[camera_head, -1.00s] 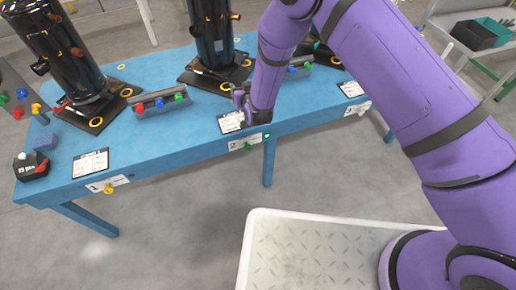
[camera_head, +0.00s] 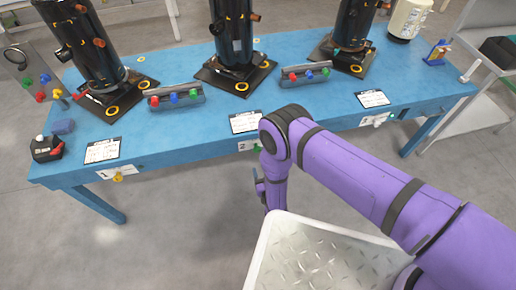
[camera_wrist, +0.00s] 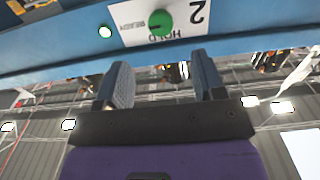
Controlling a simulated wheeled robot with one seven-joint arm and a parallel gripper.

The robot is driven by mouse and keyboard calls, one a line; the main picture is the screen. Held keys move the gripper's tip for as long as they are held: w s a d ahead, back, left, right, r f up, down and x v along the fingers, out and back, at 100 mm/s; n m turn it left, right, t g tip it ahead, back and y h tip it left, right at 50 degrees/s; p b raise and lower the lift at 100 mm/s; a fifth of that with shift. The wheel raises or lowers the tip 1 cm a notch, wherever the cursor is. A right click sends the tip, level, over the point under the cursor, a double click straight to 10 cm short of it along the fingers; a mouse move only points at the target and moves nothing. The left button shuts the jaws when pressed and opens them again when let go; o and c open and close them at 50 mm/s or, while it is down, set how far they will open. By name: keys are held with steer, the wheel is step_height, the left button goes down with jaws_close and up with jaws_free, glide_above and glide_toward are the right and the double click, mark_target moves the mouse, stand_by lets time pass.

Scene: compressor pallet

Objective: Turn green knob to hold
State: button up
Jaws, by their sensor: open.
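The green knob (camera_wrist: 160,22) sits on a white label (camera_wrist: 130,20) marked 2, with HOLD and a second word, on the blue table's front edge. The label appears upside down in the wrist view. Which word the knob points at is too small to tell. My gripper (camera_wrist: 161,72) is open and empty, its two fingers apart below the knob in the picture and not touching it. In the head view, my gripper (camera_head: 262,187) hangs in front of the table edge, under label 2 (camera_head: 247,146), and my arm covers much of that spot.
A round white light (camera_wrist: 105,32) is beside the label. A yellow knob (camera_head: 118,177) is on the front edge at left. The blue table (camera_head: 190,128) carries black compressors (camera_head: 236,35), knob blocks (camera_head: 175,96) and paper sheets (camera_head: 102,150). Open floor lies in front.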

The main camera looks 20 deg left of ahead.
mark_target(257, 151)
steer(key=x, duration=1)
steer(key=shift+w+a, duration=0.25)
steer(key=c, duration=0.9)
